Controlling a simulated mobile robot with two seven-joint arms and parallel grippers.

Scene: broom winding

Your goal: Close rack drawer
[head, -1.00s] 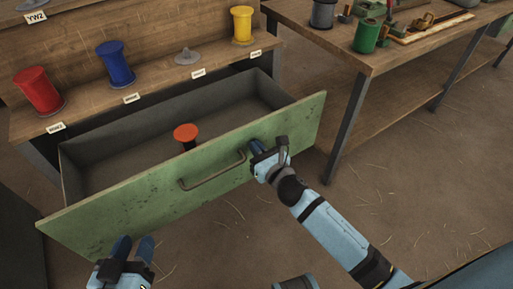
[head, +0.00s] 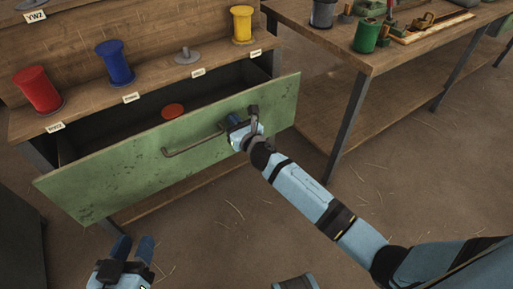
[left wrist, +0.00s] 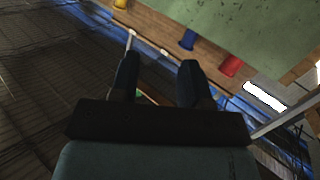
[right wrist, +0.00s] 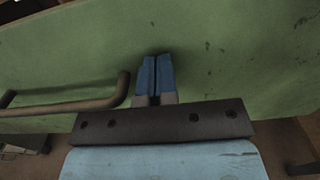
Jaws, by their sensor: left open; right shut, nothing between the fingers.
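The rack drawer's green front (head: 110,184) stands part way out from the wooden rack, with a dark gap behind it. Its metal handle (head: 193,146) is on the front's middle. An orange-red spool top (head: 173,112) shows inside the drawer. My right gripper (head: 235,122) is shut and empty at the drawer front, just right of the handle. In the right wrist view its closed fingertips (right wrist: 156,62) meet or nearly meet the green panel beside the handle (right wrist: 110,98). My left gripper (head: 132,246) is open and empty, low in front of the drawer's left part; its fingers also show in the left wrist view (left wrist: 158,75).
On the rack shelf stand a red spool (head: 37,90), a blue spool (head: 115,63), a yellow spool (head: 242,24) and an empty grey holder (head: 188,57). A wooden workbench (head: 375,50) stands at right. Open floor (head: 410,170) lies in front of it.

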